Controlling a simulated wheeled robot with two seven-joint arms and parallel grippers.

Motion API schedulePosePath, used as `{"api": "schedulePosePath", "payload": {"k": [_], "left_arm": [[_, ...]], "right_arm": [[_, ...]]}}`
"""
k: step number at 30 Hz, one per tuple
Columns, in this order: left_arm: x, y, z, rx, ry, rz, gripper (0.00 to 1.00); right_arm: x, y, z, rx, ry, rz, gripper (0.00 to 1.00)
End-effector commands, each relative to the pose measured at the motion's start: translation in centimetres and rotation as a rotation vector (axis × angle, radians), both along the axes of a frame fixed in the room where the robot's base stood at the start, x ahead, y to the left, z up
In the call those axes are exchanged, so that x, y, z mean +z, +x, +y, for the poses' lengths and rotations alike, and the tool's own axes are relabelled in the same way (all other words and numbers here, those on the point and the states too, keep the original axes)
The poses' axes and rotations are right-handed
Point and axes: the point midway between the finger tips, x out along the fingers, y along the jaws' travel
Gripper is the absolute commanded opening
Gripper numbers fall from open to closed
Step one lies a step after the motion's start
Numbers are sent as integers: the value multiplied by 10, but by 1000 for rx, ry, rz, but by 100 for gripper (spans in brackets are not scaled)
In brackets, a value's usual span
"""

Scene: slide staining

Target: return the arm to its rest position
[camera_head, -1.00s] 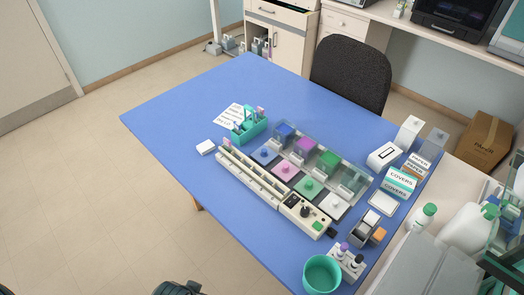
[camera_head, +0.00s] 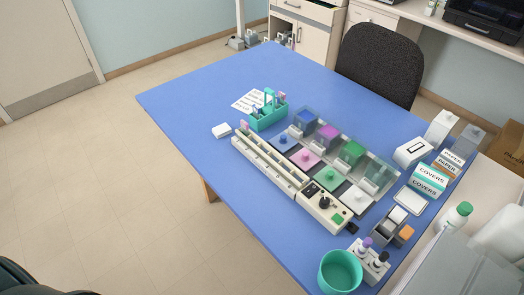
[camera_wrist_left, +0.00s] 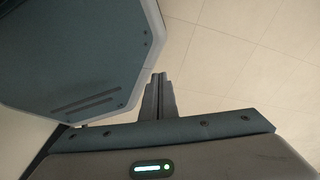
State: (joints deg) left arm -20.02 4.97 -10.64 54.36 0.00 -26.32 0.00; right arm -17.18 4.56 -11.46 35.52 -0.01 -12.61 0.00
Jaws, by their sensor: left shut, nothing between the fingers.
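My left gripper (camera_wrist_left: 158,95) shows in the left wrist view with its two fingers together and nothing between them. It hangs over bare tiled floor, away from the table. A large dark grey panel of my own body fills the upper left of that view. In the head view only a dark rounded part of me shows at the bottom left corner, and the left fingers are out of the picture. My right gripper is in neither view.
The blue table (camera_head: 190,108) carries a teal slide carrier (camera_head: 268,118), a long cream rack (camera_head: 268,165), coloured staining jars, a teal cup (camera_head: 340,271) and boxes marked COVERS (camera_head: 428,181). A dark chair (camera_head: 379,62) stands behind it. The floor at left is clear.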

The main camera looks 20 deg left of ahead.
Motion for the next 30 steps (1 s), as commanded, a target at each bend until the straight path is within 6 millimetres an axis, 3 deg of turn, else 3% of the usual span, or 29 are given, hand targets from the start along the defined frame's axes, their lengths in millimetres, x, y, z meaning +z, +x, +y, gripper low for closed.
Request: {"api": "schedulePosePath", "payload": {"k": [1, 3, 10, 30], "left_arm": [[-18, -14, 3, -2, 2, 13, 0], [-33, -31, 6, -4, 4, 21, 0], [-58, -68, 14, -10, 7, 37, 0], [-61, -75, 15, -10, 8, 39, 0]], "right_arm": [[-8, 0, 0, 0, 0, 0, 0], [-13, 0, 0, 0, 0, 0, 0], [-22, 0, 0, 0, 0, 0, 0], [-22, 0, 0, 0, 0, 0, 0]]}}
